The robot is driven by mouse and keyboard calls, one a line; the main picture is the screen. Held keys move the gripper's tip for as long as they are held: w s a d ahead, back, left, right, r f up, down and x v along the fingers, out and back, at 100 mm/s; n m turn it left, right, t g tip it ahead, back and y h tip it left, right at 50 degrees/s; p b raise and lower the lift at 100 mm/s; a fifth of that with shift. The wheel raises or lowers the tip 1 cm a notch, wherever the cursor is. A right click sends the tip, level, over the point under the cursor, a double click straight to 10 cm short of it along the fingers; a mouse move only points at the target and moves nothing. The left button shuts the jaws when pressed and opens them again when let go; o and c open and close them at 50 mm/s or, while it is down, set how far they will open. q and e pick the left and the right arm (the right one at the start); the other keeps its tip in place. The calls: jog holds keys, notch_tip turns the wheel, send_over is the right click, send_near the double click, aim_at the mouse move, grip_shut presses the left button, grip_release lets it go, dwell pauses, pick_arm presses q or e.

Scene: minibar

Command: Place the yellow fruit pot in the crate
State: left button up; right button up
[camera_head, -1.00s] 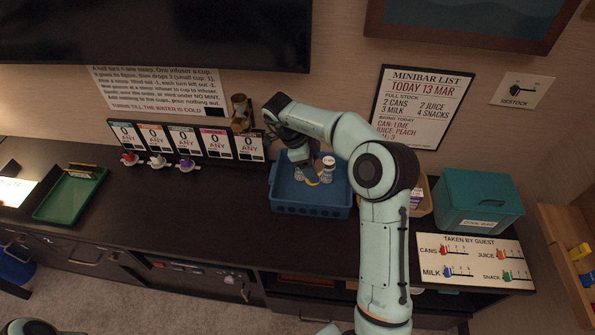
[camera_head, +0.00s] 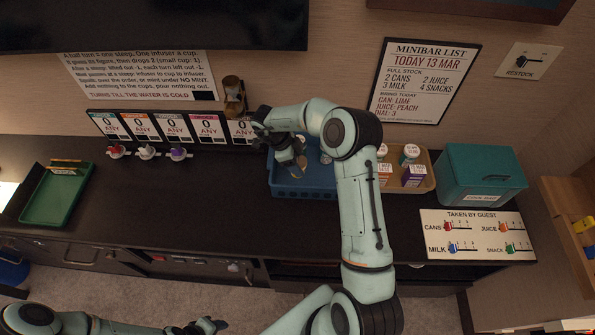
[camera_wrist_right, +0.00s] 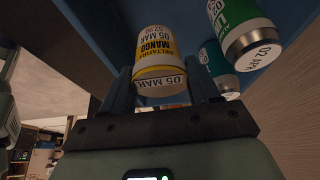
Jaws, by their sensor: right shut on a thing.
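The yellow fruit pot (camera_wrist_right: 160,62), labelled mango with a date on its end, sits between the two fingers of my right gripper (camera_wrist_right: 162,92) in the right wrist view. In the head view my right gripper (camera_head: 300,163) is over the blue crate (camera_head: 305,192), and the pot is mostly hidden there. The gripper is shut on the pot. I cannot tell whether the pot touches the crate floor. My left gripper (camera_head: 208,326) is at the bottom edge of the head view, far from the crate; its jaws are too small to read.
A green-labelled can (camera_wrist_right: 240,30) is close to the pot in the wrist view. A tan tray with small cartons and bottles (camera_head: 428,184) stands right of the crate, then a teal box (camera_head: 480,175). A green tray (camera_head: 55,198) lies far left.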

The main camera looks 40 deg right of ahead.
jog(key=shift+f, duration=2.95)
jog(key=o, duration=1.1)
jog(key=shift+f, duration=0.1)
jog(key=v, duration=1.2)
